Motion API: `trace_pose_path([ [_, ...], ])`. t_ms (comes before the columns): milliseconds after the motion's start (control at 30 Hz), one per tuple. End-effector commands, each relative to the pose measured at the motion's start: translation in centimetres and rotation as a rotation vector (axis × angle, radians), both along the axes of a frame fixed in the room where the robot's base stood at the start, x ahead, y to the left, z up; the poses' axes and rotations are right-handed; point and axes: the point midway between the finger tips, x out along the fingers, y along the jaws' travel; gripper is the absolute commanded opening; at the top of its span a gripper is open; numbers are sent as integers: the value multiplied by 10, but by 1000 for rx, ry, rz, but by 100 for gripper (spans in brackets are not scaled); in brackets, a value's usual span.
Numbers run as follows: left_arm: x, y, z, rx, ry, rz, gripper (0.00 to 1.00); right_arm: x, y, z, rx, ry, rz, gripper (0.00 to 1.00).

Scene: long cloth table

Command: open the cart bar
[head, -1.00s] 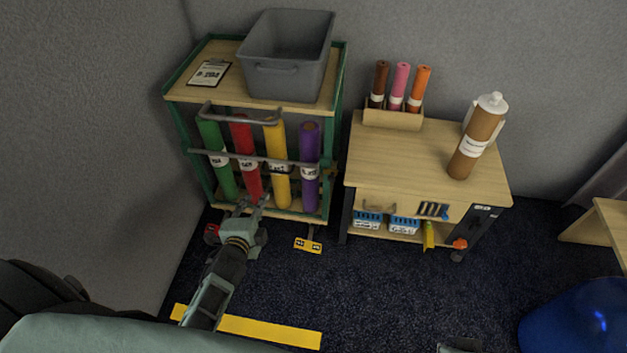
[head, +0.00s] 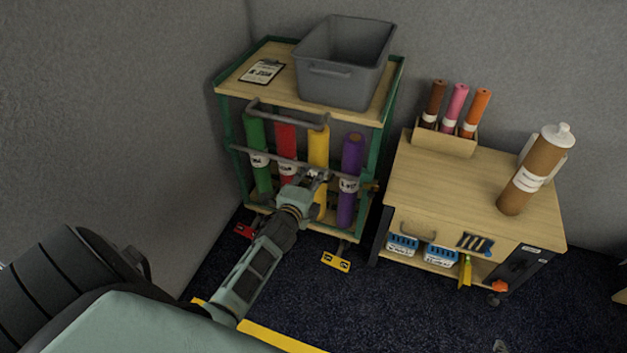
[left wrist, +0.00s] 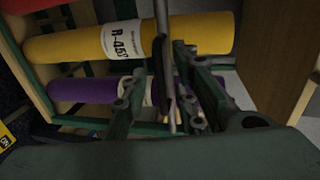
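The cart (head: 390,110) has a green frame and a wooden top. A grey cart bar (head: 270,158) crosses its front at mid-height, before the green, red, yellow and purple rolls. The bar still spans the front. My left gripper (head: 316,176) is at the bar, in front of the yellow roll (head: 319,148). In the left wrist view the bar (left wrist: 163,40) runs upright between the two spread fingers of my left gripper (left wrist: 160,112). The fingers look open around it; contact is not clear. My right gripper is not seen.
A grey bin (head: 340,85) and a clipboard (head: 262,72) lie on the cart top. A grey handle (head: 285,116) sits above the bar. A wooden cabinet (head: 440,190) stands close on the right, a grey wall on the left.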

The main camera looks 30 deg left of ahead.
Motion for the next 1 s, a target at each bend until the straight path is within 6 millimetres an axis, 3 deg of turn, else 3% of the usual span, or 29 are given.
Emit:
trace_pose_path([
  [433,7,2,-1,0,0,0,26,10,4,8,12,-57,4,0],
  [733,7,2,-2,-1,1,1,1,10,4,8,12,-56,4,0],
  [1000,6,2,-3,-4,4,3,0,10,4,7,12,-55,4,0],
])
